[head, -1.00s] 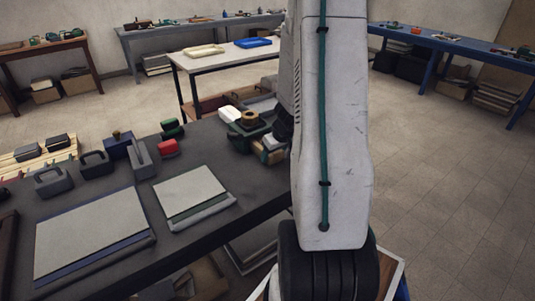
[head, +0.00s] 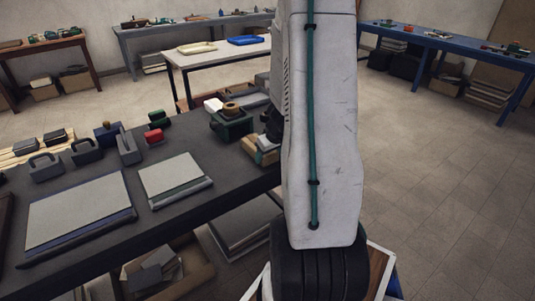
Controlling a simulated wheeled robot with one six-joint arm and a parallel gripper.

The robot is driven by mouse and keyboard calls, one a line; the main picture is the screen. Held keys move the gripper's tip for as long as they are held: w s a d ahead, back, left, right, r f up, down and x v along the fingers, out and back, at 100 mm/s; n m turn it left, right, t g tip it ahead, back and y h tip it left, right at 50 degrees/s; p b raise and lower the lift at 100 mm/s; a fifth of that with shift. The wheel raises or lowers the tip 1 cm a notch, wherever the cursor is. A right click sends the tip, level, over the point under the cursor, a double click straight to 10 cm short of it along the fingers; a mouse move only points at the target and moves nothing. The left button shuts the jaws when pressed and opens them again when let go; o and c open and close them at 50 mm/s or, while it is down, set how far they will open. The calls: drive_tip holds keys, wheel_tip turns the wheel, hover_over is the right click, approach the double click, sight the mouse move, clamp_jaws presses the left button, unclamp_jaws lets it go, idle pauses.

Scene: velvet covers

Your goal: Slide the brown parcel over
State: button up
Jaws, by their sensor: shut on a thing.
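The brown parcel (head: 252,144), a small tan box, is at the right end of the dark workbench (head: 205,219), close to its near edge. My gripper (head: 269,140) is at the parcel, shut on it. My white arm hides much of the gripper and the parcel's right side. I cannot tell whether the parcel touches the bench top.
A green device with a brown ring (head: 231,121) stands just behind and left of the parcel. Bare bench top lies between the panels and the parcel.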

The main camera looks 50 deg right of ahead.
drive_tip(key=shift+w+a, duration=0.1)
drive_tip(key=o, duration=1.3)
drive_tip(key=v, duration=0.8)
drive_tip(key=shift+w+f, duration=0.1)
